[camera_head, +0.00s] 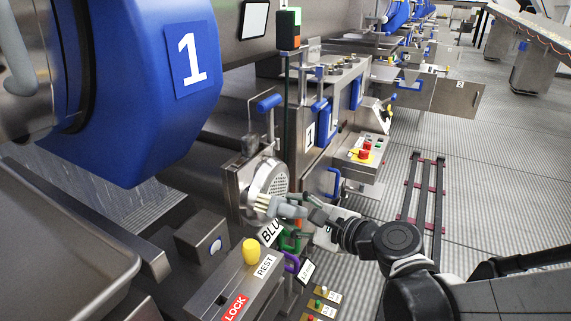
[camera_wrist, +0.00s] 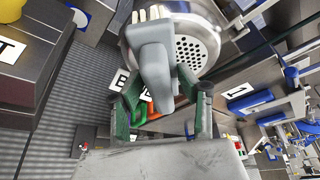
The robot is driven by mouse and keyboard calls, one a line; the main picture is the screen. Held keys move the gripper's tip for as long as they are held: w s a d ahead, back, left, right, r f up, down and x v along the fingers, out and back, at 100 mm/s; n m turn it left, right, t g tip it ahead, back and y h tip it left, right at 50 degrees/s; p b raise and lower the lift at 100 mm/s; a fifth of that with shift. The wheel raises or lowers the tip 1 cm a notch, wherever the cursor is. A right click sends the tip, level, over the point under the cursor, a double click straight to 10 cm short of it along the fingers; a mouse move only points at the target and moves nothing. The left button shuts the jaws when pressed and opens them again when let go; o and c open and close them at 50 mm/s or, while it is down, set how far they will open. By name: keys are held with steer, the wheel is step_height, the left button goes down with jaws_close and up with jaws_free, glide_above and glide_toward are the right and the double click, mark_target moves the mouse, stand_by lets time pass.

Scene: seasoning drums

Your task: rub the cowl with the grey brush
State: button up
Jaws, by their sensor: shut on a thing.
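The grey brush (camera_head: 290,211) is held in my gripper (camera_head: 312,212), its pale bristles pointing left. In the wrist view the brush (camera_wrist: 155,72) stands upright between the two green fingers of my gripper (camera_wrist: 160,100), which is shut on it. The cowl (camera_head: 268,178) is a round metal cover with a perforated face, on a metal housing. It also shows in the wrist view (camera_wrist: 192,50), behind and right of the brush. The bristles overlap the cowl's lower edge in the head view; I cannot tell whether they touch it.
A panel with a yellow knob (camera_head: 250,251) and LOCK and REST labels stands below left. A large blue drum end marked 1 (camera_head: 190,55) hangs at upper left. A blue-gripped lever (camera_head: 269,102) rises above the cowl. Free floor (camera_head: 480,165) lies to the right.

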steer(key=shift+s+d, duration=0.5)
steer(key=shift+d, duration=0.35)
steer(key=shift+s+d, duration=0.5)
steer(key=shift+d, duration=0.4)
steer(key=shift+s+d, duration=0.5)
steer(key=shift+d, duration=0.35)
steer(key=shift+s+d, duration=0.35)
steer(key=shift+d, duration=0.3)
steer(key=shift+s+d, duration=0.35)
steer(key=shift+d, duration=0.3)
steer(key=shift+p, duration=0.5)
